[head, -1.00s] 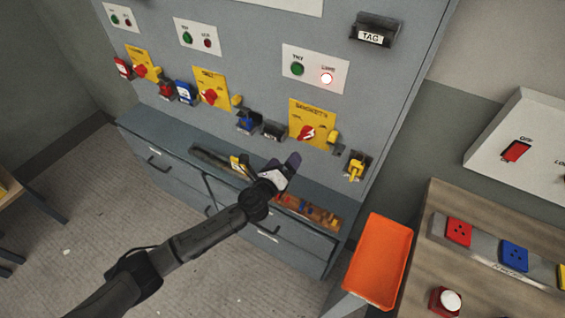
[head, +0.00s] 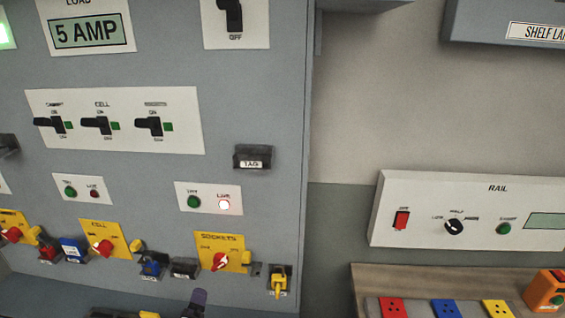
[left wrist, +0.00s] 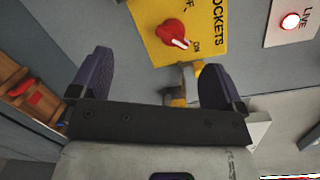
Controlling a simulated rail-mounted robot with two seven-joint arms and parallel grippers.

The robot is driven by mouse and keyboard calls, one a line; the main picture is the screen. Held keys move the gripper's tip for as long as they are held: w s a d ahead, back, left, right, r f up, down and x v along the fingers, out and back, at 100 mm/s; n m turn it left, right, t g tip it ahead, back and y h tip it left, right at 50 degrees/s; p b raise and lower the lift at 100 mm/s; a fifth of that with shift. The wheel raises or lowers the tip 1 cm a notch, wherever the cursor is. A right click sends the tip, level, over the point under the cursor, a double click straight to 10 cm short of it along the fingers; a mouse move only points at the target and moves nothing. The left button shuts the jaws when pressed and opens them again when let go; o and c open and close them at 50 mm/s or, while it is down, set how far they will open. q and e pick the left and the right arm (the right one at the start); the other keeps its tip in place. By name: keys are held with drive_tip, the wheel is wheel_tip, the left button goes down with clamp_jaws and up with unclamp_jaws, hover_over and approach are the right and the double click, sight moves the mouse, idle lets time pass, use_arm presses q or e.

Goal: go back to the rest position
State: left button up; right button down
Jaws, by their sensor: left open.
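My left gripper (head: 196,303) shows only as a dark purple fingertip at the bottom edge of the head view, below the yellow sockets plate. In the left wrist view its two purple fingers (left wrist: 155,84) stand wide apart, with nothing seen gripped between them. Beyond the fingers is the grey panel with the yellow sockets plate (left wrist: 205,42) and its red rotary switch (left wrist: 173,33). A yellow part (left wrist: 183,86) shows between the fingers, close to the right one; I cannot tell whether it touches. My right gripper is in neither view.
The grey switch panel (head: 130,225) fills the left, with a lit live lamp (head: 224,204), a tag holder (head: 253,157) and a yellow item (head: 279,281) at lower right. A rail box (head: 480,215) hangs above a wooden bench (head: 362,285) at right.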

use_arm(q)
drive_tip(key=s+r+n+g+y, duration=0.1)
drive_tip(key=s+r+n+g, duration=0.3)
drive_tip(key=n, duration=0.5)
drive_tip(key=s+r+n+g+y, duration=0.1)
drive_tip(key=s+n+g, duration=0.2)
drive_tip(key=s+n, duration=0.45)
drive_tip(key=s+d+f+n+g+h, duration=0.15)
drive_tip(key=s+f, duration=0.35)
drive_tip(key=s, duration=0.5)
drive_tip(key=s+d+f+n+g+h, duration=0.1)
drive_tip(key=s+f+g, duration=0.3)
drive_tip(key=s, duration=0.6)
drive_tip(key=s+d+f+n+g+h, duration=0.1)
drive_tip(key=s+d+f+n+g, duration=0.1)
drive_tip(key=s+f, duration=0.6)
drive_tip(key=w+r+p+v, duration=0.1)
drive_tip(key=w+p+v, duration=0.2)
drive_tip(key=p+v, duration=1.2)
drive_tip(key=w+r+p+v, duration=0.1)
drive_tip(key=w+p+v, duration=0.3)
drive_tip(key=p+v, duration=1.1)
drive_tip(key=shift+s+a+r+p, duration=0.3)
drive_tip(key=shift+a+r, duration=0.1)
drive_tip(key=shift+r, duration=0.55)
drive_tip(key=shift+t, duration=0.25)
